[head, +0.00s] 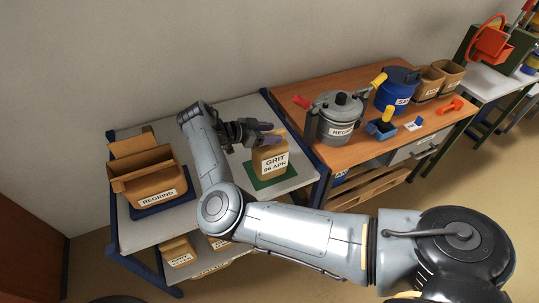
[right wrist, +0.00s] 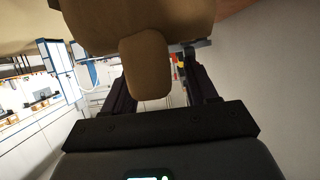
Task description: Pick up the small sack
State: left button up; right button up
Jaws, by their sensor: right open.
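The small brown sack (head: 269,158), labelled "GRIT 06 APR", stands upright on a green mat (head: 262,184) at the right end of the grey bench. My right gripper (head: 268,133) is at the top of this sack, fingers pointing right, and hides part of its top. In the right wrist view the sack's brown body (right wrist: 135,20) fills the top, and a rounded brown flap (right wrist: 147,68) reaches down between the two open dark fingers. Gaps show on both sides of the flap. My left gripper is not in view.
An open brown box labelled "REGRIND" (head: 157,196) sits on a blue mat at the bench's left. A wooden table on the right holds a grey lidded pot (head: 338,117) and a blue drum (head: 396,88). The wall is close behind the bench.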

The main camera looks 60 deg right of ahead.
grip_shut()
jog(key=shift+r, duration=0.1)
dwell(1.2)
